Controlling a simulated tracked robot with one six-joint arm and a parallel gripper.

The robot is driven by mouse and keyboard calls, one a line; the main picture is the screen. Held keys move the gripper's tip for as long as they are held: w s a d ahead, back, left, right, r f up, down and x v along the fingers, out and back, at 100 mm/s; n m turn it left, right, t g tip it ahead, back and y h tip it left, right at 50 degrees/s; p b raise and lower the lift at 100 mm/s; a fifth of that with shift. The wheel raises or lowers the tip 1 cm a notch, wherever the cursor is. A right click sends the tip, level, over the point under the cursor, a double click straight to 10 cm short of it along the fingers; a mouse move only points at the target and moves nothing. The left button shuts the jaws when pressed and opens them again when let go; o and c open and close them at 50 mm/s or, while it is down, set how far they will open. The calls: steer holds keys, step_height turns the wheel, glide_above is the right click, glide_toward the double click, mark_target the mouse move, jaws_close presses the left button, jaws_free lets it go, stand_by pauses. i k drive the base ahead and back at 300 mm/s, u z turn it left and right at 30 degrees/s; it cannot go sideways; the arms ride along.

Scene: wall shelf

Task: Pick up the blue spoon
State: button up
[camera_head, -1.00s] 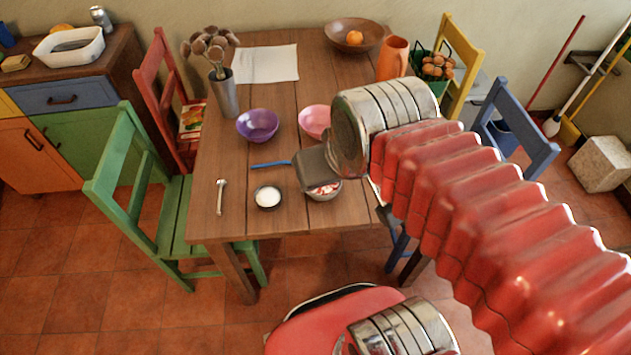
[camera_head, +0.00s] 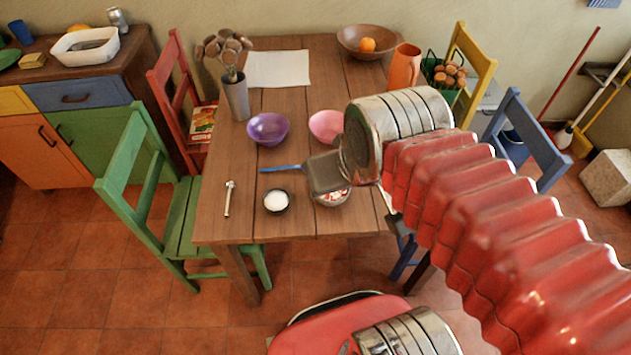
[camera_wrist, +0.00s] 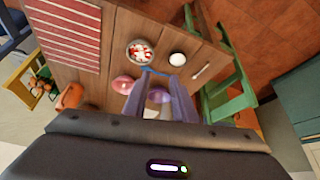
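The blue spoon (camera_head: 283,168) shows as a thin blue handle on the wooden table, pointing left from beside my gripper. Its right part is hidden behind my gripper (camera_head: 325,172) in the head view. In the wrist view, the spoon (camera_wrist: 153,70) is a short blue strip just beyond the fingertips. My gripper's two fingers (camera_wrist: 159,84) stand apart there, above the table, with no object clearly held between them. I cannot tell whether a fingertip touches the spoon.
A bowl with red and white pieces (camera_head: 331,198), a small dark bowl with white contents (camera_head: 276,201) and a pale utensil (camera_head: 228,200) are near the table's front. Purple (camera_head: 268,129) and pink (camera_head: 325,126) bowls stand behind. Chairs surround the table.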

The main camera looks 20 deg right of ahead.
mark_target(289, 167)
steer(key=k, duration=1.3)
steer(key=z, duration=0.05)
steer(key=i, duration=0.8)
steer(key=u, duration=0.3)
steer(key=i, duration=0.65)
steer(key=u, duration=0.8)
steer(key=i, duration=0.4)
steer(key=u, duration=0.15)
